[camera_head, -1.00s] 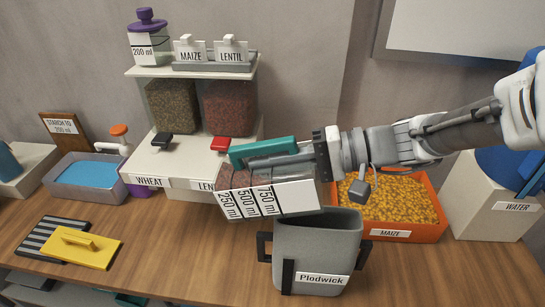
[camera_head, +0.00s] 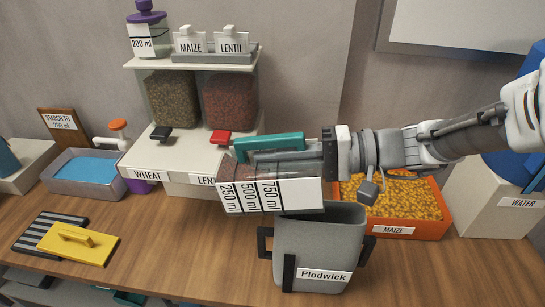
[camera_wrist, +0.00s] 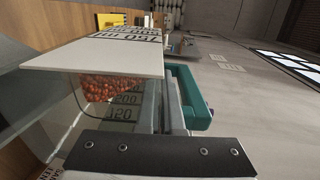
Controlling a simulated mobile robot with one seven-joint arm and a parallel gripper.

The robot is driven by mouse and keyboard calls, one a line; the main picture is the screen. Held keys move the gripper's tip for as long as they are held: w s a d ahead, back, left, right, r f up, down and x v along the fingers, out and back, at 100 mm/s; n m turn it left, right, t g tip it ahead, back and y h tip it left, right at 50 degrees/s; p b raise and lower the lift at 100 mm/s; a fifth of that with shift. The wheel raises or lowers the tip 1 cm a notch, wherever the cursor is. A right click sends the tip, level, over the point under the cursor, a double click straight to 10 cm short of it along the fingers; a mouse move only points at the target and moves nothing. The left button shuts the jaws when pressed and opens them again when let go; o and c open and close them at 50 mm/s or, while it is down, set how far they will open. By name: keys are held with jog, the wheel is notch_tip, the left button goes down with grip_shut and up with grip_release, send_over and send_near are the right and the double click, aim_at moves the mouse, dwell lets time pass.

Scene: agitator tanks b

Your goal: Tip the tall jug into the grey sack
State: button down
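The tall jug (camera_head: 275,196) is a clear vessel with a teal handle (camera_head: 270,143) and a white scale marked 250, 500 and 750 ml. It lies nearly level, its 750 ml end to the right, above the grey sack. My gripper (camera_head: 262,157) is shut on its handle side. The wrist view shows red-orange grains inside the jug (camera_wrist: 112,88), next to the teal handle. The grey sack (camera_head: 318,243), labelled Plodwick, stands open below the jug's right end; its inside is mostly hidden. No grains are seen falling.
An orange maize bin (camera_head: 410,230) stands just right of the sack, with a white water box (camera_head: 495,205) beyond. The wheat and lentil dispenser (camera_head: 200,100) is behind the jug. A blue-filled tray (camera_head: 90,168) and yellow float (camera_head: 78,243) are at left. The front-right table is clear.

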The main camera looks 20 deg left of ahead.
jog(key=shift+d+f, duration=0.1)
jog(key=shift+f, duration=0.05)
jog(key=shift+w+d+f+y+b, duration=0.1)
jog(key=shift+d+f+y+b, duration=0.25)
jog(key=shift+b, duration=0.35)
jog(key=shift+a, duration=0.1)
jog(key=shift+y+b, duration=0.35)
jog(key=shift+b, duration=0.2)
jog(key=shift+w+d+f+g+y+b, duration=0.1)
jog(key=shift+d+f+g+y+b, duration=0.15)
jog(key=shift+d+y+b, duration=0.2)
jog(key=shift+d+r, duration=0.15)
jog(key=shift+w+d+r+y+b, duration=0.15)
jog(key=shift+d+r+y+b, duration=0.2)
jog(key=shift+y, duration=0.2)
jog(key=shift+d+g, duration=0.1)
jog(key=shift+g, duration=0.15)
jog(key=shift+w+d+r+y+b, duration=0.15)
jog(key=shift+d+r+y+b, duration=0.15)
jog(key=shift+d+y, duration=0.15)
